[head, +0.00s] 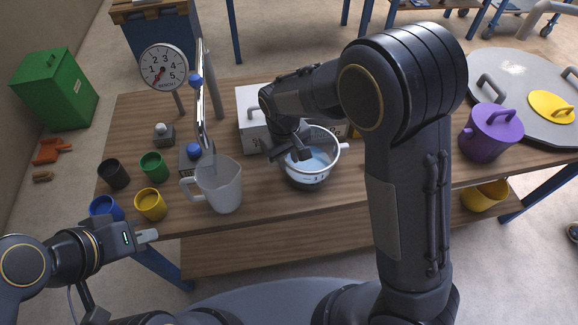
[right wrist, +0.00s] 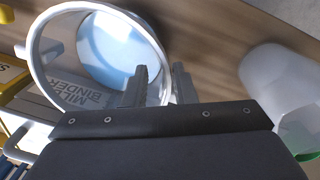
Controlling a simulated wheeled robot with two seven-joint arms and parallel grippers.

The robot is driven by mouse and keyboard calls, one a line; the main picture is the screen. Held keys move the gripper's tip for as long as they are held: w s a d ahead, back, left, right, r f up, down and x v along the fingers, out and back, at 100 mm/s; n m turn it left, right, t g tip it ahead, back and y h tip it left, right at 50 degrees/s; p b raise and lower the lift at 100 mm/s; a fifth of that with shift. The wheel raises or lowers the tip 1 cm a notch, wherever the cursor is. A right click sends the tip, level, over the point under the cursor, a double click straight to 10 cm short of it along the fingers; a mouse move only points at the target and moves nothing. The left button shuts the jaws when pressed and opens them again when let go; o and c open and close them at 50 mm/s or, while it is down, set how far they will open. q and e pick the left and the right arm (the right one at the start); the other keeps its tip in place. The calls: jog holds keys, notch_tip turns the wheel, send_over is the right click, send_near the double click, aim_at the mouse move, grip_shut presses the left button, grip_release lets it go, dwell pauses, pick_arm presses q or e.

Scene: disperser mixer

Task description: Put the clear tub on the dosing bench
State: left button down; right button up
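The clear tub (head: 322,171) is a round see-through vessel with pale blue contents and a side handle, standing on the wooden bench (head: 262,205). It also shows in the right wrist view (right wrist: 60,28), with dark lettering including "BINDER". My right gripper (head: 287,152) reaches down at the tub's rim. In the right wrist view its two fingers (right wrist: 160,72) stand apart, with the rim seemingly between them; no firm hold shows. My left gripper (head: 148,236) is at the bench's front left, away from the tub; its finger gap is unclear.
A grey jug (head: 222,187) stands just left of the tub, with several small cups near a dial (head: 163,67) and upright stand. A white box (head: 252,119) is behind the tub. A purple lidded pot (head: 490,134) and grey round lid (head: 515,90) are at right.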

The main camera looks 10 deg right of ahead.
notch_tip(320, 180, up, 7)
jog(key=s+d+r+m+t+y, duration=0.2)
jog(key=s+d+r+m+y, duration=0.3)
jog(key=s+d, duration=0.55)
jog(key=s+d+r+m+t, duration=0.1)
jog(key=s+d+t, duration=0.1)
jog(key=s, duration=0.9)
jog(key=shift+s+d+r+m+t, duration=0.2)
jog(key=shift+d+m+t, duration=0.15)
jog(key=shift+t, duration=0.35)
